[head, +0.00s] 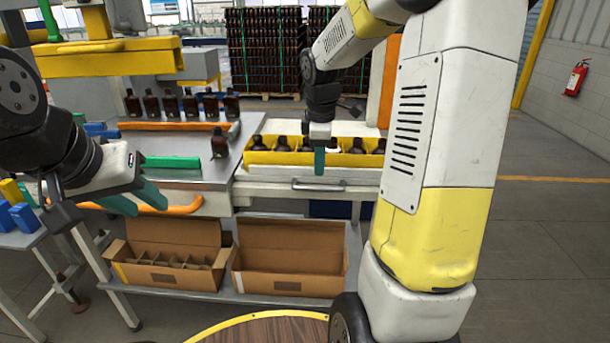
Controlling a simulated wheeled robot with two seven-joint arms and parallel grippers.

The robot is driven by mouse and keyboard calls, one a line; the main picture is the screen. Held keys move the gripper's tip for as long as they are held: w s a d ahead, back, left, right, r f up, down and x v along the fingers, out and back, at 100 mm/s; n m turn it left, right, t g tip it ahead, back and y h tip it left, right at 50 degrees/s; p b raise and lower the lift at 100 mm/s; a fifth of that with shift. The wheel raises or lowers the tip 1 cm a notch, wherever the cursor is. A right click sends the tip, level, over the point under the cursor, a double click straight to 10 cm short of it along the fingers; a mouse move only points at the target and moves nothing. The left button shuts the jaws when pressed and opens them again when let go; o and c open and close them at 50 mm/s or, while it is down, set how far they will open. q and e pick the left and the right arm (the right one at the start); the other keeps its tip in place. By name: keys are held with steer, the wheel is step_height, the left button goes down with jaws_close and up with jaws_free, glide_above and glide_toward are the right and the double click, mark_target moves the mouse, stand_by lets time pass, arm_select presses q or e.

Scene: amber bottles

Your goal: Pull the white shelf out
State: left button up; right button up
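The white shelf (270,176) is a drawer-like slab at the right end of the metal table, with a metal bar handle (318,186) on its front. A yellow tray (262,157) with several amber bottles stands on it. My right gripper (319,162) points down in front of the tray, its teal fingertip just above the handle in the picture. Only one finger shows clearly, so its opening and any contact are unclear. My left gripper (134,200) is at the left, in front of the table, its two teal fingers apart and empty.
Two open cardboard boxes (290,273) sit on the lower rack. Several amber bottles (185,105) stand in a row on the metal table (175,148), with one bottle (219,143) apart. A round wooden top (265,330) is at the bottom. Floor at the right is clear.

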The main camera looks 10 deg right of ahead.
mark_target(319, 187)
steer(key=f, duration=0.2)
steer(key=w+f, duration=0.1)
steer(key=f, duration=0.5)
steer(key=shift+w+d, duration=0.25)
steer(key=shift+w, duration=0.05)
jaws_close()
steer(key=shift+r, duration=0.1)
stand_by(1.0)
